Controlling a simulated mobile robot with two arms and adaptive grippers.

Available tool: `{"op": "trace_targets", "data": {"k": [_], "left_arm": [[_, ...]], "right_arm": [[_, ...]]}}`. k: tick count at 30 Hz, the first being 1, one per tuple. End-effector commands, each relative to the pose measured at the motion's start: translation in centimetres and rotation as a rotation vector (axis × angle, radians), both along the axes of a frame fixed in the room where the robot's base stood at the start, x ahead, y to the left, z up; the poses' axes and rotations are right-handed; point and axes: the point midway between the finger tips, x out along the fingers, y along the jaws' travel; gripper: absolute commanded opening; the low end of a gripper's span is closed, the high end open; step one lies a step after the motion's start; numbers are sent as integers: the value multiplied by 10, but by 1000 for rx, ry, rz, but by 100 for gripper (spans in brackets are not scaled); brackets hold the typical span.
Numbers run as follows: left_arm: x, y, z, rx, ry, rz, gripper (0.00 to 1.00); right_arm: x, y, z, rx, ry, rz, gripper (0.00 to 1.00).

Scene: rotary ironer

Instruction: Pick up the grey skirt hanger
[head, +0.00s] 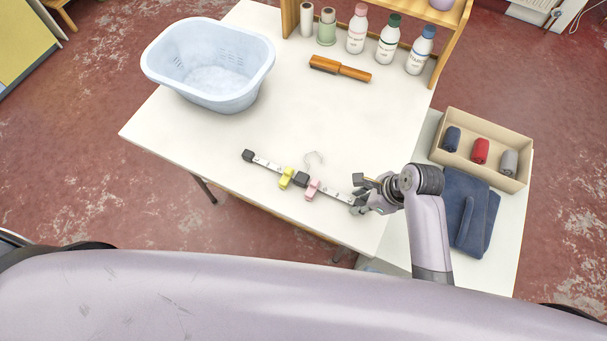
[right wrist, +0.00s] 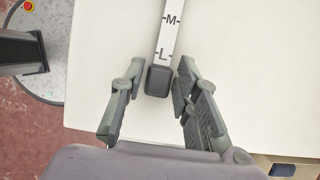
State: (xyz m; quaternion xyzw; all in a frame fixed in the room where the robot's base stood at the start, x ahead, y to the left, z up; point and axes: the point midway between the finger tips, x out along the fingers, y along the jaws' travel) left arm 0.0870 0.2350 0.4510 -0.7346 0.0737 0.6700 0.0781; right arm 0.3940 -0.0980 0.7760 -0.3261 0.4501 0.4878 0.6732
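The skirt hanger (head: 268,164) lies flat near the front edge of the white table. My right gripper (head: 362,192) is open at the bar's right end. In the right wrist view, the end cap (right wrist: 159,80) sits between the spread fingertips, with a gap to the left finger; contact on the right is unclear. My left gripper is not in view.
A pale blue basket (head: 258,88) stands at the table's back left. At right are a box (head: 450,163) of rolled cloths and folded dark blue fabric (head: 470,220). The table's middle is clear.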

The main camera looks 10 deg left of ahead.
Motion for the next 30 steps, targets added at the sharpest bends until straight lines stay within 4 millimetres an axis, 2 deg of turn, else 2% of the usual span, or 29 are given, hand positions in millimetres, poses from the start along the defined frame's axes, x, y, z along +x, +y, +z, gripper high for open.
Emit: {"op": "trace_targets", "data": {"k": [12, 23, 26, 30], "left_arm": [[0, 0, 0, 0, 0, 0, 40], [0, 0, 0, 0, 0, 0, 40], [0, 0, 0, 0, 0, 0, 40], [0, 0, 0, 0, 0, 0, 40]], "right_arm": [[0, 0, 0, 0, 0, 0, 0], [0, 0, 2, 2, -2, 0, 0], [1, 1, 12, 3, -4, 0, 0], [2, 1, 38, 5, -7, 0, 0]]}}
